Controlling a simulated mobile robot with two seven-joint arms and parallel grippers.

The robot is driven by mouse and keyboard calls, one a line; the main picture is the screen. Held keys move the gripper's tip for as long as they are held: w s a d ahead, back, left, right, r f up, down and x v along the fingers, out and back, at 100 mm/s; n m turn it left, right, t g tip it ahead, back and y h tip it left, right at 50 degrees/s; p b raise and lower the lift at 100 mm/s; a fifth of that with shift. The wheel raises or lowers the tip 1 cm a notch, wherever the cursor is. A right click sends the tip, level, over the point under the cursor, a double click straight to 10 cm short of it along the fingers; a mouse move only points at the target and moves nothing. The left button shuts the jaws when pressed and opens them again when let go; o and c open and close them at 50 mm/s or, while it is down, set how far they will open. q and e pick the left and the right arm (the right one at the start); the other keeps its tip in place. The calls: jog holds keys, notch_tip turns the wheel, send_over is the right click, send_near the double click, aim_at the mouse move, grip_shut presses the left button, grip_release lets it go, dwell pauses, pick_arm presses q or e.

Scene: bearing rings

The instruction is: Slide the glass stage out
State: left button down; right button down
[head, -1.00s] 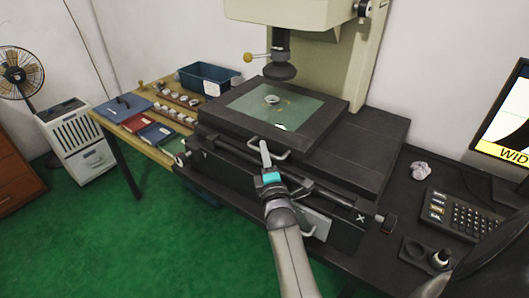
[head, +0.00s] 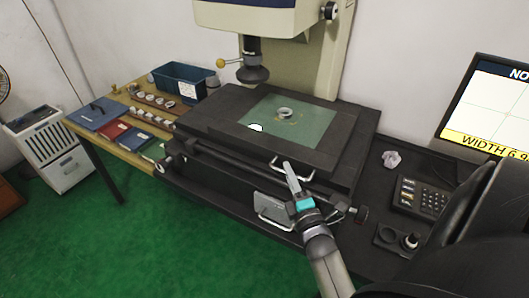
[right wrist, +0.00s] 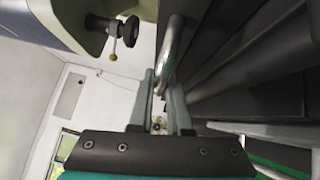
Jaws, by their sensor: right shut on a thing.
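The glass stage is a green-tinted glass plate (head: 312,124) in a dark frame on top of the measuring machine. A small metal ring (head: 284,111) lies on the glass, to the right of the black lens (head: 253,74). A metal bar handle (head: 305,176) sticks out from the stage's front edge. My right gripper (head: 287,168) is shut on this handle; its fingertips partly hide it. In the right wrist view the handle (right wrist: 171,48) runs between the two fingers (right wrist: 163,88). My left gripper is not in view.
A second handle (head: 262,217) sits lower on the machine's front, left of my right arm. A control knob (head: 361,214), crumpled paper (head: 391,159) and keypad (head: 421,198) are at right. The green floor in front is clear.

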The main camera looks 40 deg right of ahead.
aim_at(318, 170)
jog(key=s+d, duration=0.1)
jog(key=s, duration=0.2)
jog(key=s+d, duration=0.1)
jog(key=s, duration=0.2)
jog(key=s+d+p, duration=0.1)
jog(key=s+d, duration=0.1)
jog(key=s, duration=0.1)
jog(key=shift+s, duration=0.1)
jog(key=c, duration=1)
grip_release()
jog(key=shift+s, duration=0.15)
jog(key=shift+o, duration=0.7)
jog(key=shift+a, duration=0.1)
